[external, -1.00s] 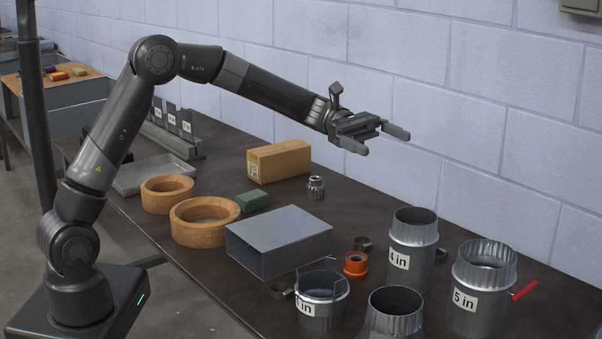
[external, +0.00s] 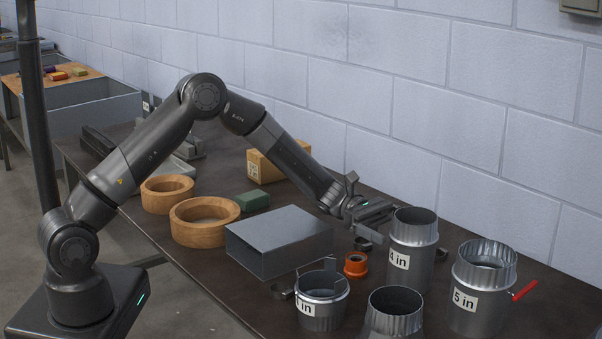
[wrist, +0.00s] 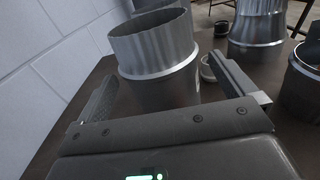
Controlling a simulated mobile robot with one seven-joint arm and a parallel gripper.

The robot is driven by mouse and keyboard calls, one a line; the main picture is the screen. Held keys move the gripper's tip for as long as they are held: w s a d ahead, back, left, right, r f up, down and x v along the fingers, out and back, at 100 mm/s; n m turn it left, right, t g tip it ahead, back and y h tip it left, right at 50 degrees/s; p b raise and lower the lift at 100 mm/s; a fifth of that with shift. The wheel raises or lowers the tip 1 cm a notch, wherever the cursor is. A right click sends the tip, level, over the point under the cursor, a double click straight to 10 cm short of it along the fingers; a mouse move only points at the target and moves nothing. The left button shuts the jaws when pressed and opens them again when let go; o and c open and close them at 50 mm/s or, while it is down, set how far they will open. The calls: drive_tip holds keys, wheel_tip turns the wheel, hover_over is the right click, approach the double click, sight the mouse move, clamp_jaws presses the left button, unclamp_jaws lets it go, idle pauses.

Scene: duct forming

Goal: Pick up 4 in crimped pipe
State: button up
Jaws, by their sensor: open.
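The 4 in crimped pipe (external: 412,252) is a grey metal cylinder with a ridged upper section and a raised bead. It stands upright on the bench with a white "4 in" label. My gripper (external: 378,211) is open and empty, just left of the pipe's upper part in the external view, and partly hidden behind it. In the wrist view the pipe (wrist: 160,52) stands ahead, between the lines of my two spread fingers (wrist: 160,72). I see no clear contact. Its lower part is dim there.
The "5 in" pipe (external: 482,290) with a red handle stands to the right. Another crimped pipe (external: 394,312), a labelled collar fitting (external: 322,305) and an orange ring (external: 355,265) are nearby. A rectangular duct (external: 280,242) lies left. The block wall (external: 470,120) runs behind the bench.

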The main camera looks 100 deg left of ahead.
sight(432, 241)
drive_tip(key=x, duration=0.5)
drive_tip(key=shift+w+d+r, duration=0.2)
drive_tip(key=shift+w+r, duration=0.15)
drive_tip(key=shift+w, duration=0.05)
drive_tip(key=shift+c, duration=0.3)
drive_tip(key=c, duration=0.8)
drive_tip(key=shift+r, duration=0.1)
